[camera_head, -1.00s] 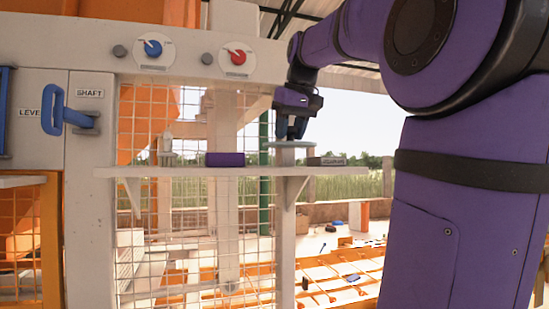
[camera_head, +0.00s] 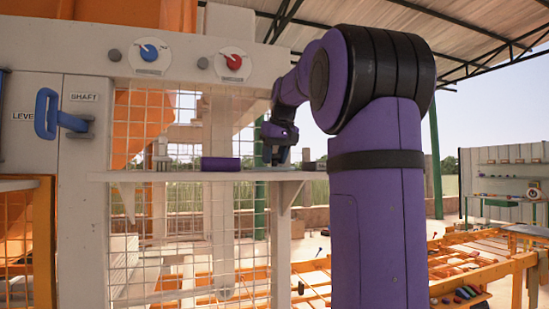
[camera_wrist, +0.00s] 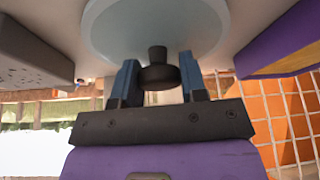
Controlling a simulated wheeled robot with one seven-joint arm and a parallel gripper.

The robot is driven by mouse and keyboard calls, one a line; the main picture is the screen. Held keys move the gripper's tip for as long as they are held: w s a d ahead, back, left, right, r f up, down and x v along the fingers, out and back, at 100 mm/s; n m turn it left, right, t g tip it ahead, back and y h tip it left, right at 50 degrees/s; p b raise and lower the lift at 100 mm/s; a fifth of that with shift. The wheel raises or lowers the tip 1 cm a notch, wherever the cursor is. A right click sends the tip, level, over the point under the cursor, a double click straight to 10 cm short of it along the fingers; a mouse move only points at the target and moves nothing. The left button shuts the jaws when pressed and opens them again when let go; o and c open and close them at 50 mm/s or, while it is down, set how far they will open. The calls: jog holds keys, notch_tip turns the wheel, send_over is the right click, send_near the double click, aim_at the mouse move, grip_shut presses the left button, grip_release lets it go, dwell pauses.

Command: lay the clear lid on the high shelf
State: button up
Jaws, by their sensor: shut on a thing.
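The clear lid (camera_wrist: 208,28) is a pale round disc with a black knob (camera_wrist: 157,72), seen in the wrist view. My gripper (camera_wrist: 158,78) has its two blue fingers closed on either side of the knob. In the head view my gripper (camera_head: 279,158) points down at the high shelf (camera_head: 140,177), near its right part. The lid is hard to make out there. In the wrist view the lid lies flat over the shelf surface, very close to it; I cannot tell whether they touch.
A purple block (camera_head: 221,164) lies on the shelf left of my gripper; it also shows in the wrist view (camera_wrist: 285,45). A dark grey block (camera_wrist: 30,55) stands on the lid's other side. Wire mesh (camera_head: 190,240) and a panel with two dials (camera_head: 190,55) are nearby.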

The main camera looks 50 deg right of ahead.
jog(key=shift+f, duration=0.25)
jog(key=o, duration=1)
jog(key=shift+r, duration=0.1)
jog(key=v, duration=1.2)
jog(key=shift+r, duration=0.1)
jog(key=shift+a, duration=0.15)
